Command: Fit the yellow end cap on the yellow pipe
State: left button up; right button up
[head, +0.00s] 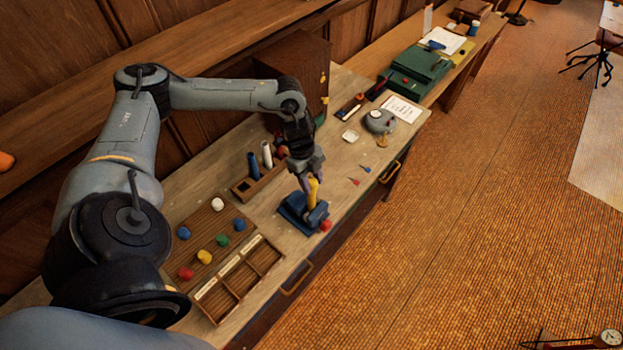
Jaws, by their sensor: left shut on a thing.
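The yellow pipe (314,188) is roughly upright at the blue fixture (293,211) near the bench's front edge. My left gripper (308,179) is shut on the pipe from above and hides its upper part. I cannot tell whether the pipe's lower end is seated in the fixture. The yellow end cap (204,257) lies on a brown board at the left, among caps of other colours, apart from the pipe. My right gripper is not in view.
A wooden rack holds a blue pipe (253,165) and a white pipe (267,154) behind the fixture. A compartment tray (243,271) lies beside the cap board. A red cap (326,225) is beside the fixture. A grey round device (379,121) stands farther right.

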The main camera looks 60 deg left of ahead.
pick_arm(q)
jog(key=shift+f, duration=0.45)
jog(key=o, duration=1.1)
jog(key=shift+o, duration=0.2)
